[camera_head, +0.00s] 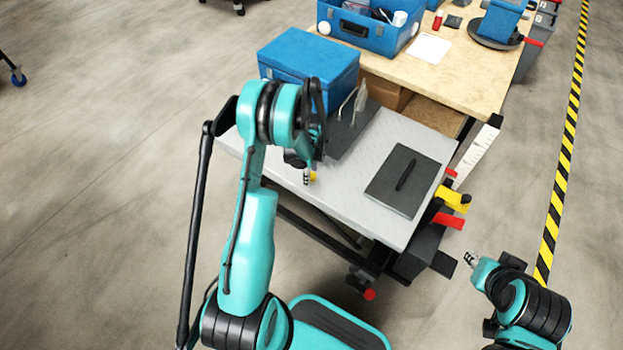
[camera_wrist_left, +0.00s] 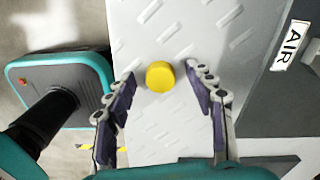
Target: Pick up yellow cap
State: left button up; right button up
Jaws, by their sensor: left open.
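The yellow cap (camera_wrist_left: 160,76) is a small round disc on the light grey tread-plate tabletop (camera_wrist_left: 150,20). In the left wrist view it lies between and just beyond the fingertips of my left gripper (camera_wrist_left: 161,80), which is open with one finger on each side. The fingers do not appear to touch it. In the head view the cap (camera_head: 313,176) shows as a small yellow spot beside my left gripper (camera_head: 307,174), near the table's front left edge. My right gripper (camera_head: 470,259) is low at the right, away from the table; its opening is too small to judge.
A dark flat plate with a handle (camera_head: 392,196) lies on the table's right part. A blue box (camera_head: 300,62) stands behind my left arm. A wooden table (camera_head: 455,85) with a blue toolbox (camera_head: 385,35) is farther back. Yellow and red handles (camera_head: 455,196) jut from the right side.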

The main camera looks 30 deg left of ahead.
pick_arm(q)
jog(key=shift+r, duration=0.15)
jog(key=c, duration=0.8)
jog(key=shift+c, duration=0.2)
